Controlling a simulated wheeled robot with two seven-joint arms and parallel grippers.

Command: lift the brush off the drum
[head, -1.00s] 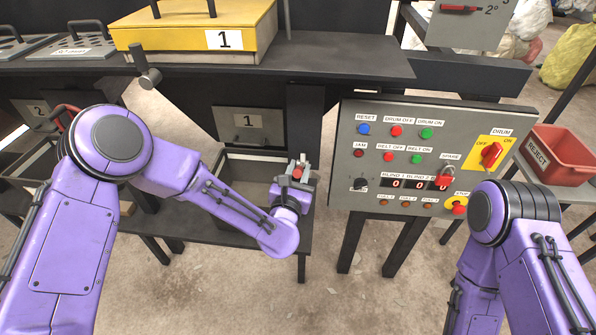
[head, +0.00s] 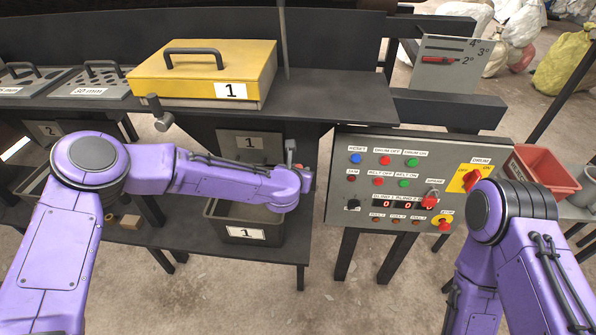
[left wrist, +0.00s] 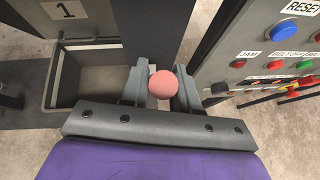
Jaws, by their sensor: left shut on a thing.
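My left gripper (head: 292,152) is in front of the dark post right of the small plate marked 1. In the left wrist view its two fingers (left wrist: 160,88) stand on either side of a pink-red ball (left wrist: 162,84), and it is shut on this ball. What the ball is attached to is hidden behind the gripper. I cannot make out the brush or its contact with the drum in either view. Only my right arm's upper links show, at the right of the head view; its gripper is outside the frame.
The control panel (head: 340,205) stands close to the right of my left gripper. A grey bin (head: 215,222) marked 1 is below it. A yellow box (head: 190,75) sits on the shelf above. A red reject bin (head: 540,170) is at far right.

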